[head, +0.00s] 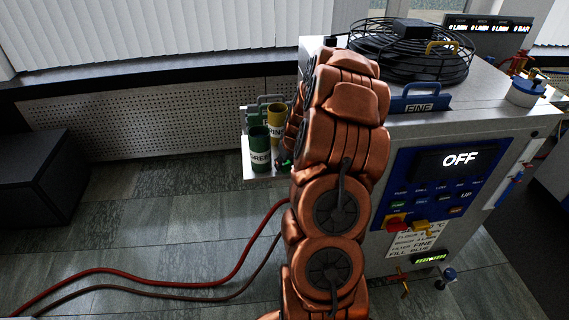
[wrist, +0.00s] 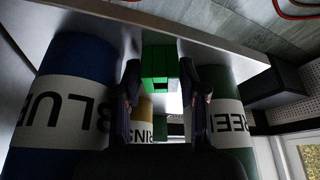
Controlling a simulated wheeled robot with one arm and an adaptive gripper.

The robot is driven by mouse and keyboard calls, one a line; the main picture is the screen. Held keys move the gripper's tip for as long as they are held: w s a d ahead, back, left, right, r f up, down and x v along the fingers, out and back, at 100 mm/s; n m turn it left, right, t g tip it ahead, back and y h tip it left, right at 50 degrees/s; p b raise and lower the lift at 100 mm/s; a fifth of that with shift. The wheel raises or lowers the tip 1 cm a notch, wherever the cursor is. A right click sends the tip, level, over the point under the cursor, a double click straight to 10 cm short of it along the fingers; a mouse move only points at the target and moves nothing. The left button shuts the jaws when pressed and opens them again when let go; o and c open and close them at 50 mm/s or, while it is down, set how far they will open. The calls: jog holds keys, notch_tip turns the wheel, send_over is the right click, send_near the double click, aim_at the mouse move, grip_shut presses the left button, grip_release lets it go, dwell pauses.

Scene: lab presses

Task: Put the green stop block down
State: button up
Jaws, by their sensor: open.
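The green stop block (wrist: 160,62) shows in the wrist view between the fingers of my gripper (wrist: 163,97). The fingers are open, one on each side of it. The view is upside down, and the block appears to be at the grey shelf (wrist: 225,50); I cannot tell whether it rests fully on it. In the head view my own arm hides the gripper, and I cannot make out the block clearly.
A blue canister (wrist: 75,75) and a green canister (wrist: 222,90) stand either side of my gripper, with a yellow canister (wrist: 146,106) behind. In the head view, the machine (head: 510,135) reads OFF. Red hose (head: 160,277) crosses the floor.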

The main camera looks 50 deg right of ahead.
jog(key=shift+f, duration=0.15)
grip_shut()
dwell(0.4)
